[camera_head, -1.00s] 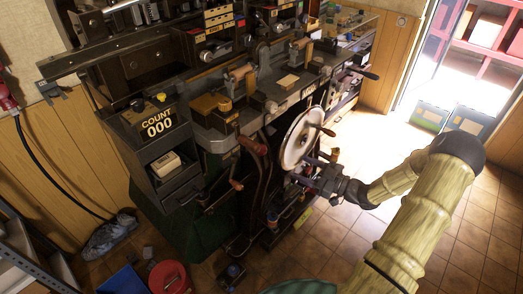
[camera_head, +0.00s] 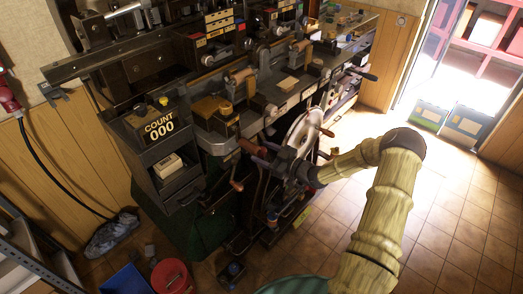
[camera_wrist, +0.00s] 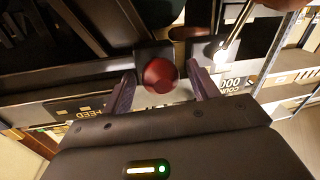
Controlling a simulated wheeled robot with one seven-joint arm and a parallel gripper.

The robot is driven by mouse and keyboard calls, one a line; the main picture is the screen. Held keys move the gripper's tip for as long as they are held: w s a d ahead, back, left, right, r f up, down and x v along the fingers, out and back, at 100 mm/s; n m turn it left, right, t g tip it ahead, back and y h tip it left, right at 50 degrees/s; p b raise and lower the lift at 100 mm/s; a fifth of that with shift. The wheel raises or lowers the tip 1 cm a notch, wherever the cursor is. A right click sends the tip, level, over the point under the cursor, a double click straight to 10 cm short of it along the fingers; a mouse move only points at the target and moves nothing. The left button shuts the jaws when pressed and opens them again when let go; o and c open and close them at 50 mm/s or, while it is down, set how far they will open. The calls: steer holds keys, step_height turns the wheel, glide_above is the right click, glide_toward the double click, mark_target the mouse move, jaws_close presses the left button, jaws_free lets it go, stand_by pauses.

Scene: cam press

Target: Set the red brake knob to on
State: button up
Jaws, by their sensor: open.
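A round red knob (camera_wrist: 159,75) shows in the wrist view, between the two dark fingers of my gripper (camera_wrist: 160,85). My gripper is open, with a finger on each side of the knob; I cannot tell whether either touches it. In the head view my gripper (camera_head: 262,157) is at the front of the machine, left of the large pale handwheel (camera_head: 301,131), which my wrist partly covers. The round knob cannot be picked out clearly in the head view, and its on mark is not readable.
A counter box reading COUNT 000 (camera_head: 158,128) stands left of my gripper. A reddish crank handle (camera_head: 237,185) hangs below it. A red bucket (camera_head: 170,276) and a blue bin (camera_head: 127,281) are on the floor. The tiled floor at right is open.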

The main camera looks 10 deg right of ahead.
steer(key=shift+w+a, duration=0.45)
